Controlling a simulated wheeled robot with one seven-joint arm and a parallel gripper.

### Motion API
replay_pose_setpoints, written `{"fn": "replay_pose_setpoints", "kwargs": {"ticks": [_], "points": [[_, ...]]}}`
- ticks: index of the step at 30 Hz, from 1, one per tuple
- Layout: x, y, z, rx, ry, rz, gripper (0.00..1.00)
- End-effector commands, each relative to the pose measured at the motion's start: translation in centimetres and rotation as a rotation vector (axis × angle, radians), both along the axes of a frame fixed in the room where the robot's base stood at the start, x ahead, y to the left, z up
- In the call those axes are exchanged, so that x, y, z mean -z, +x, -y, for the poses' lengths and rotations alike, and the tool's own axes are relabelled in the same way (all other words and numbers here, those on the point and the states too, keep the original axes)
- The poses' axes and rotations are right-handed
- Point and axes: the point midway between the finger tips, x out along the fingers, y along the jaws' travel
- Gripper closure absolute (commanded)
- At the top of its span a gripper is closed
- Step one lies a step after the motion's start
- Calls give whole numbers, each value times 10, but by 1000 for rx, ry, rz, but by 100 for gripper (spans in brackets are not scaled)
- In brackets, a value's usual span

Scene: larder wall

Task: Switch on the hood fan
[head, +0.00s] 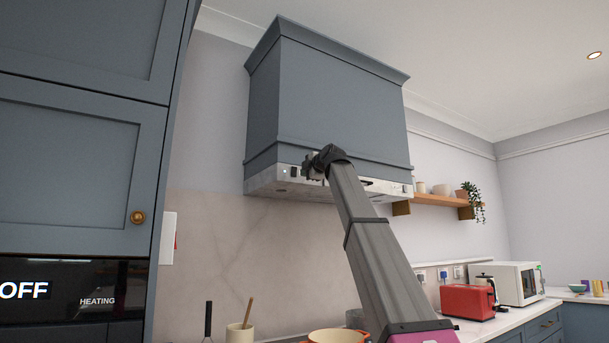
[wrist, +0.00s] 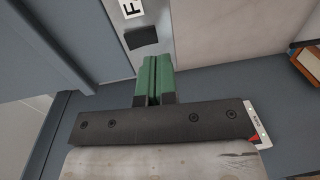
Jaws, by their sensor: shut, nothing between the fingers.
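The hood (head: 325,100) is a blue-grey box high on the wall, with a metal strip (head: 262,178) along its lower edge. A dark rectangular switch (head: 293,172) sits on the strip, left of my gripper (head: 308,168). In the wrist view the dark switch (wrist: 141,38) lies just beyond my green fingertips (wrist: 154,57), beside a white label (wrist: 131,8) showing a cut-off letter that looks like F. The fingers are shut together and empty. I cannot tell whether they touch the strip. My arm hides part of the strip in the head view.
A tall blue cabinet (head: 75,150) with a brass knob and an oven display reading OFF stands at left. A wooden shelf (head: 440,200) with pots is right of the hood. A red toaster (head: 468,301) and white microwave (head: 515,283) stand on the counter.

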Motion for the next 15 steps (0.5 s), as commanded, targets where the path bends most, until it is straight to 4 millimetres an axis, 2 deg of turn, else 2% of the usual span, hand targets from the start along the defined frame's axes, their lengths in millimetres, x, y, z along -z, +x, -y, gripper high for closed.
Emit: {"fn": "replay_pose_setpoints", "kwargs": {"ticks": [1,9,15], "points": [[4,-12,7,0,0,0,100],[11,-56,37,0,0,0,100],[12,-70,46,-2,0,-1,100]]}}
